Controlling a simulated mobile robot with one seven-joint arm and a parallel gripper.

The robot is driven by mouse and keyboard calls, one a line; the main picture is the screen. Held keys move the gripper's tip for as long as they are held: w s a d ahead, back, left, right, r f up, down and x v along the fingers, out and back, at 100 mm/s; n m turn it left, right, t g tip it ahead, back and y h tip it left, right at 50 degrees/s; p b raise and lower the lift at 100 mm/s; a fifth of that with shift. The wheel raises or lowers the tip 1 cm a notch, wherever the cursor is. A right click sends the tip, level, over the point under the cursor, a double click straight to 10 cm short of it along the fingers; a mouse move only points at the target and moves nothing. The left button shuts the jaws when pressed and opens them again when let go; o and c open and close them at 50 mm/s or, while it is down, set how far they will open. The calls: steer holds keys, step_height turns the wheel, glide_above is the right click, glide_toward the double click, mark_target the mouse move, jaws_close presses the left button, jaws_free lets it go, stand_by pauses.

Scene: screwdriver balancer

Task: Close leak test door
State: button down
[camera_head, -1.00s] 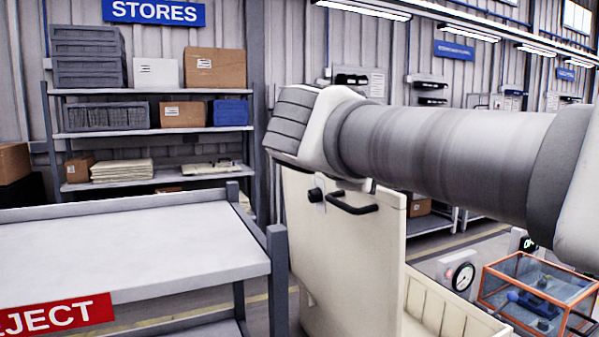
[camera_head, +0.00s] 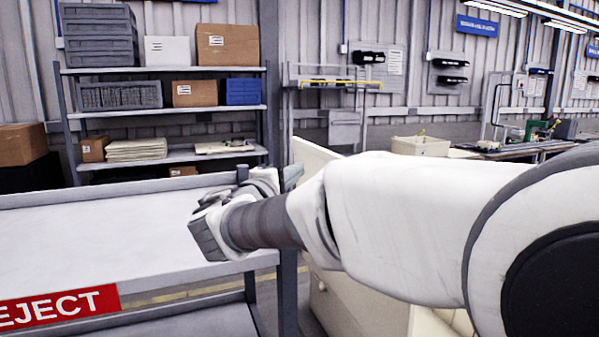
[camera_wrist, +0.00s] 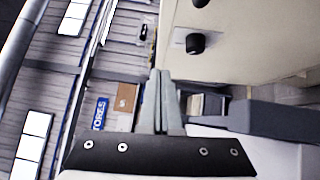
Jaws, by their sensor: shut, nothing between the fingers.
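The leak test door is a cream panel (camera_head: 350,303) with a small dark knob, standing upright and open beside a cream box. In the head view my arm covers most of it. In the wrist view the door (camera_wrist: 240,48) fills the upper right, with its black knob (camera_wrist: 195,43) facing the camera. My gripper (camera_wrist: 160,75) is shut and empty, its two grey fingers together below and left of the knob, with no clear contact. In the head view my gripper (camera_head: 291,174) is near the door's upper left edge, partly hidden by my wrist.
A grey table (camera_head: 90,240) with a red REJECT sign (camera_head: 60,308) stands close on the left, its corner post near the door. Shelves (camera_head: 165,113) with boxes stand behind. My wrist hangs over the table's right end.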

mark_target(329, 156)
steer(key=w+d, duration=0.1)
steer(key=w+d+p, duration=0.1)
steer(key=w+d, duration=0.2)
steer(key=w, duration=0.1)
steer(key=shift+w+d+r+p, duration=0.15)
steer(key=shift+d+r+p, duration=0.2)
steer(key=shift+r, duration=0.05)
steer(key=shift+w+d, duration=0.2)
steer(key=shift+d, duration=0.2)
